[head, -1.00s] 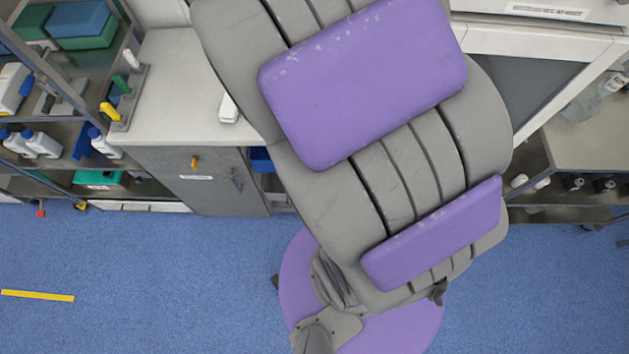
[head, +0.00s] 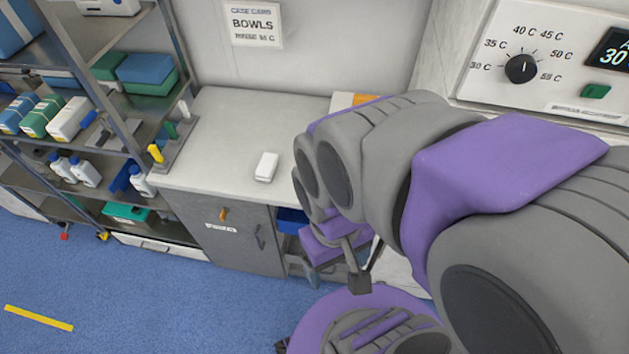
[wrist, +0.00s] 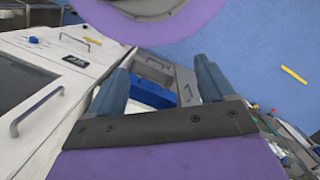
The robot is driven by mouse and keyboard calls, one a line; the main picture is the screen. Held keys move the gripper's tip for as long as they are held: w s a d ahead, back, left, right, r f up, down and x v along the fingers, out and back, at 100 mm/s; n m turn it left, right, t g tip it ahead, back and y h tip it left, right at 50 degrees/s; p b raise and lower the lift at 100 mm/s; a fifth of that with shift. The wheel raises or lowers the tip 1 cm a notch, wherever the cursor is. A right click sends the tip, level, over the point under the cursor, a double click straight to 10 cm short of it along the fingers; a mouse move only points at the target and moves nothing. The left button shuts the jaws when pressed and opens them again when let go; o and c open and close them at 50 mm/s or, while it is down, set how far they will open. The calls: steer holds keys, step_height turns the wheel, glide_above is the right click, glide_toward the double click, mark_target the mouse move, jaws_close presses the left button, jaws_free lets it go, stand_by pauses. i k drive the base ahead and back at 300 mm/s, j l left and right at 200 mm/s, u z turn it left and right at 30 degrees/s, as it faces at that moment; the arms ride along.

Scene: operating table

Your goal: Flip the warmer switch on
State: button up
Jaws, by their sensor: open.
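The warmer's white panel (head: 545,60) is at the upper right of the head view. It carries a black temperature dial (head: 520,69), a lit display (head: 612,52) reading about 30, and a green switch (head: 596,91) below the display. Whether the switch is on or off I cannot tell. My gripper (wrist: 162,66) is open and empty in the wrist view, its two blue-grey fingers apart. In the head view my folded grey and purple arm covers most of the gripper and the area below the panel. The gripper is not at the switch.
A white counter (head: 230,130) with a small white block (head: 266,167) stands left of my arm. A steel shelf rack (head: 100,40) with bottles and boxes is at the far left. A blue bin (wrist: 153,94) shows beyond my fingers. Blue floor (head: 150,300) is open at lower left.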

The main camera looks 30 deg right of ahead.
mark_target(599, 92)
steer(key=z, duration=2.35)
